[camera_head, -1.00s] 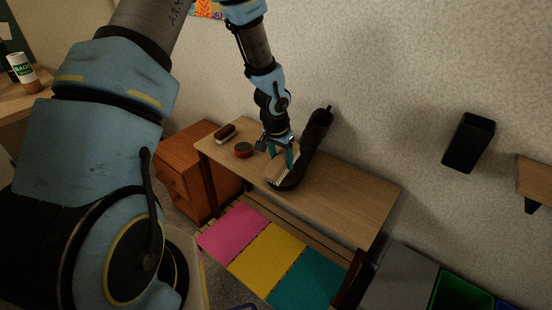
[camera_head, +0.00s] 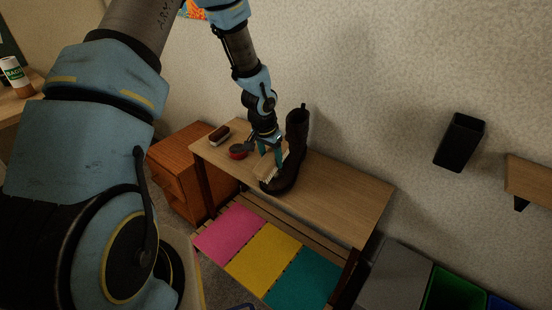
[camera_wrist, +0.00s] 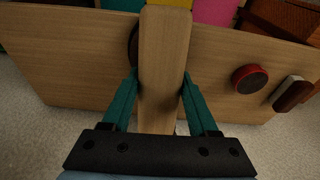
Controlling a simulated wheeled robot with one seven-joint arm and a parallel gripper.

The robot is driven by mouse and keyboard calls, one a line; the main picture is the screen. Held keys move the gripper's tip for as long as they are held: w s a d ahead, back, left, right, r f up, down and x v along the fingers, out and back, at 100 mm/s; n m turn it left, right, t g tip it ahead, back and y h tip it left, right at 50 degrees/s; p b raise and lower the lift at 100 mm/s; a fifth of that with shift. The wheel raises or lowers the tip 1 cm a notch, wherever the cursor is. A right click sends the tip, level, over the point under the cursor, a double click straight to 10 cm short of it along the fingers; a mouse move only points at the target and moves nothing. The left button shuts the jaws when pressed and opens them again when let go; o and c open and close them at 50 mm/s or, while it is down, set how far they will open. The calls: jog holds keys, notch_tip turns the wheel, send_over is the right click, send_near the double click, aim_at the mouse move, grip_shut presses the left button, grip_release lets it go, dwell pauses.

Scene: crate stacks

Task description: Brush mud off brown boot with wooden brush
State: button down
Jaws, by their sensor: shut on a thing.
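The brown boot (camera_head: 297,136) stands upright on the wooden bench (camera_head: 345,191), its shaft up and its toe toward the front edge. My gripper (camera_head: 268,148) is shut on the wooden brush (camera_head: 267,167), with pale bristles facing the boot's front. The brush is at the left side of the boot's foot and overlaps it in the head view; I cannot tell if the bristles touch. In the wrist view the flat wooden brush back (camera_wrist: 164,60) lies between my gripper's teal fingers (camera_wrist: 158,88) and hides nearly all of the boot. Mud is too dim to make out.
A red tin with a dark top (camera_head: 238,152) and a brown-and-white brush (camera_head: 220,134) lie on the bench, left of the boot. Pink, yellow and teal mats (camera_head: 264,254) lie below the bench front. The bench's right side is clear. A black holder (camera_head: 460,141) hangs on the wall.

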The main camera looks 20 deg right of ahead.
jog(key=shift+w+a+f, duration=0.2)
jog(key=shift+w+a, duration=0.25)
jog(key=shift+w, duration=0.3)
jog(key=shift+s+d+b, duration=0.4)
jog(key=shift+s+d, duration=0.4)
jog(key=shift+s, duration=0.35)
jog(key=shift+s+d+b, duration=0.4)
jog(key=shift+s+d, duration=0.4)
jog(key=shift+s, duration=0.35)
jog(key=w+a+p, duration=0.2)
jog(key=w+a, duration=0.2)
jog(key=w, duration=0.2)
jog(key=shift+w+a+f+p, duration=0.25)
jog(key=shift+w+p, duration=0.05)
jog(key=shift+r, duration=0.1)
jog(key=shift+p+v, duration=2.15)
jog(key=shift+v, duration=0.75)
